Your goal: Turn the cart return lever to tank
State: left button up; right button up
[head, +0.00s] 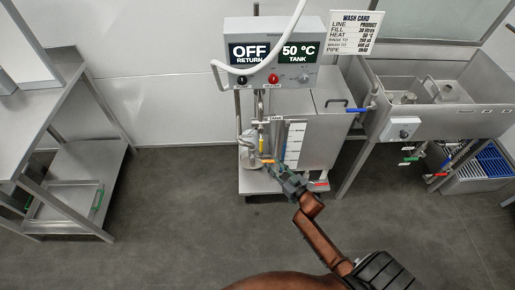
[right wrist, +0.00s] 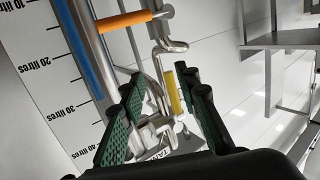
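The cart (head: 320,140) stands against the wall with a tank, pipes and a white litre scale (head: 293,145). A yellow lever handle (head: 262,143) stands roughly upright on its pipework, below a small label; an orange lever handle (head: 267,161) lies roughly level lower down. Which one is the return lever I cannot read. My right gripper (head: 274,178) is in front of the pipework, just below the orange handle in the picture. In the right wrist view its green-padded fingers (right wrist: 160,105) are apart and empty; the yellow handle (right wrist: 172,92) shows between them, farther off. My left gripper is out of view.
The control box (head: 270,55) reads OFF RETURN and 50 °C TANK. A white hose (head: 245,70) arches before it. A blue-handled valve (head: 357,109) and sink (head: 440,105) are right; a steel shelf table (head: 75,180) is left. The floor between is clear.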

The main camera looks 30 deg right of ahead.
aim_at(261, 146)
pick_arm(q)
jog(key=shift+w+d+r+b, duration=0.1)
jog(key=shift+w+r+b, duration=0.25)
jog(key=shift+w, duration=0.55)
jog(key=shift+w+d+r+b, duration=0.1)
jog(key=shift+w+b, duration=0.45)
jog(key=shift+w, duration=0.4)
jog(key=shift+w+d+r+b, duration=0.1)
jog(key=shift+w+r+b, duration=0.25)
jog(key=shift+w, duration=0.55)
pick_arm(e)
jog(key=shift+t+y, duration=0.3)
jog(key=shift+t, duration=0.3)
jog(key=shift+w+a+r, duration=0.15)
jog(key=shift+w+r, duration=0.7)
jog(key=shift+w, duration=0.75)
jog(key=shift+w+a+r, duration=0.1)
jog(key=shift+w+r, duration=0.75)
jog(key=shift+w, duration=0.7)
jog(key=shift+w+a+r, duration=0.15)
jog(key=shift+w+r, duration=0.7)
jog(key=shift+w, duration=0.75)
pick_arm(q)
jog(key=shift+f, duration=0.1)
pick_arm(e)
jog(key=shift+c, duration=0.5)
grip_shut()
